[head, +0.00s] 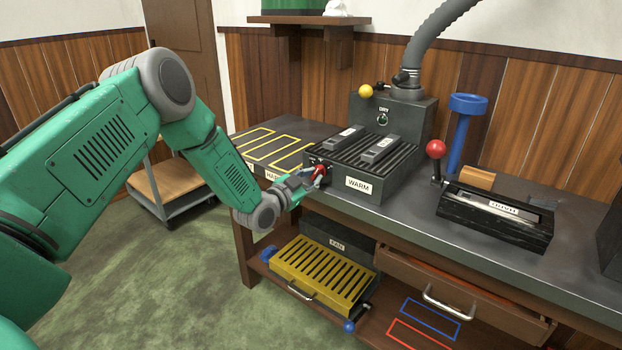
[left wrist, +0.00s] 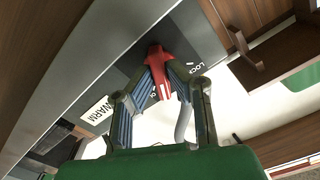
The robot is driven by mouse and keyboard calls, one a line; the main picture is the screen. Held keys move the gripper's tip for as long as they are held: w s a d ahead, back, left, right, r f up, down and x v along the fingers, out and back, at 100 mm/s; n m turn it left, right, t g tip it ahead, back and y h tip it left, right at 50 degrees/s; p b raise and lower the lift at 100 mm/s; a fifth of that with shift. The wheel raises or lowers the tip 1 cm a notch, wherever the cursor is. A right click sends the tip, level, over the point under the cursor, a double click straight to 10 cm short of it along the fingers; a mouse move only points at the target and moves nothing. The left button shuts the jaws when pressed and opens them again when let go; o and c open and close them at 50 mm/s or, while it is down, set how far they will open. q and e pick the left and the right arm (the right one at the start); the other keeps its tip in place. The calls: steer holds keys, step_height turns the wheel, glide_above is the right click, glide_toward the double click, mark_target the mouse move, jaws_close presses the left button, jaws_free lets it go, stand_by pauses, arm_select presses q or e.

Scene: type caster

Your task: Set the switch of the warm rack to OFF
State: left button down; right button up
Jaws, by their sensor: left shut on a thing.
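The warm rack (head: 400,178) is a dark ribbed box with a white WARM label (head: 358,185), on the bench. Its red switch (head: 320,170) is on the left end of its front side. My left gripper (head: 310,180) is shut on the switch. In the left wrist view the fingers (left wrist: 160,88) close on both sides of the red switch (left wrist: 156,60), and its tip points up the picture. Small lettering shows beside it, partly covered, so I cannot read the switch's setting. My right gripper is not in view.
Two dark blocks (head: 378,150) lie on the rack. The DRY unit (head: 420,112) with its hose stands behind. A device with a red-ball lever (head: 436,149) stands to the right. A yellow slotted tray (head: 320,278) and a partly open drawer (head: 420,285) are below the bench top.

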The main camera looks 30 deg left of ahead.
arm_select(q)
steer(key=n, duration=0.3)
steer(key=r+n, duration=0.1)
steer(key=shift+w+d, duration=0.2)
steer(key=shift+d, duration=0.05)
steer(key=shift+n, duration=0.7)
steer(key=shift+a, duration=0.15)
steer(key=c, duration=1.6)
jaws_free()
steer(key=shift+f, duration=0.1)
steer(key=shift+s+f, duration=0.1)
steer(key=shift+s, duration=0.25)
steer(key=s, duration=0.7)
steer(key=s+a, duration=0.1)
steer(key=s, duration=0.3)
steer(key=shift+s, duration=0.15)
